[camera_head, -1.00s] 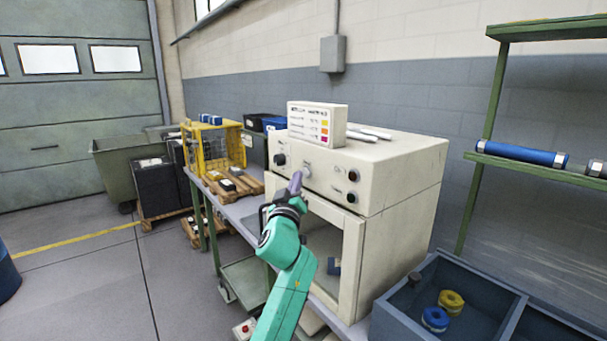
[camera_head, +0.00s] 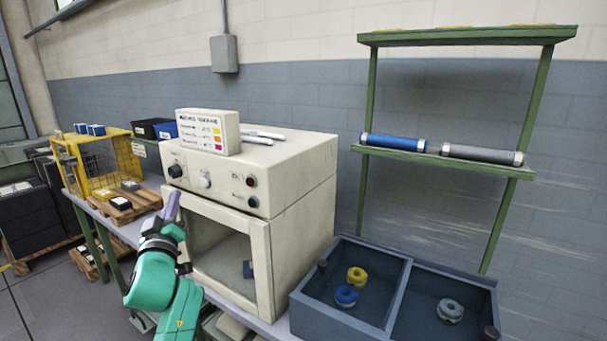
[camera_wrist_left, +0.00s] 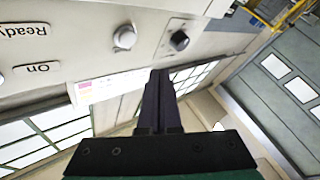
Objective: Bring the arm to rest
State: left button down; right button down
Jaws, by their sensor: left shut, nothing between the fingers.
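My left gripper (camera_head: 172,205) is in front of the upper left part of the beige oven (camera_head: 290,178), just below its left knob (camera_head: 175,171). Its fingers are shut together with nothing between them. In the left wrist view the dark closed fingers (camera_wrist_left: 158,90) point at the oven's front panel, which appears upside down with knobs (camera_wrist_left: 124,37) and labels. The fingers overlap the panel in the picture; I cannot tell whether they touch it. My green left arm reaches up from the bottom of the head view. My right gripper is not in view.
The oven stands on a workbench, with a label box (camera_head: 208,132) on top. A blue bin (camera_head: 398,300) with blue, yellow and grey rings is to its right. A green shelf (camera_head: 445,160) holds blue and grey cylinders. A yellow crate (camera_head: 97,160) stands to the left.

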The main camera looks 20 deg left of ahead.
pick_arm(q)
jog(key=s+d+f+m+g+h, duration=0.2)
jog(key=s+d+f+g, duration=0.1)
jog(key=f, duration=0.5)
jog(key=s+d+f+m+g+h, duration=0.1)
jog(key=s+d+f+m+g, duration=0.15)
jog(key=f, duration=0.55)
jog(key=s+d+f+m+g+h, duration=0.2)
jog(key=d+f+g, duration=0.15)
jog(key=f, duration=0.35)
jog(key=s+d+f+m+g+h, duration=0.2)
jog(key=s+d+f+m+g, duration=0.1)
jog(key=s+d+f, duration=0.4)
jog(key=s+d+f+m+g+h, duration=0.3)
jog(key=s+d+f+g, duration=0.15)
jog(key=s, duration=0.55)
jog(key=s+f, duration=0.2)
jog(key=f, duration=1.1)
jog(key=s+f, duration=0.2)
jog(key=f, duration=1.1)
jog(key=s+a+f+g, duration=0.1)
jog(key=s+a+f, duration=0.1)
jog(key=s+f, duration=1)
jog(key=s, duration=0.3)
jog(key=shift+a+m+g+y, duration=0.2)
jog(key=shift+m+g+y, duration=0.1)
jog(key=shift+m+g, duration=0.05)
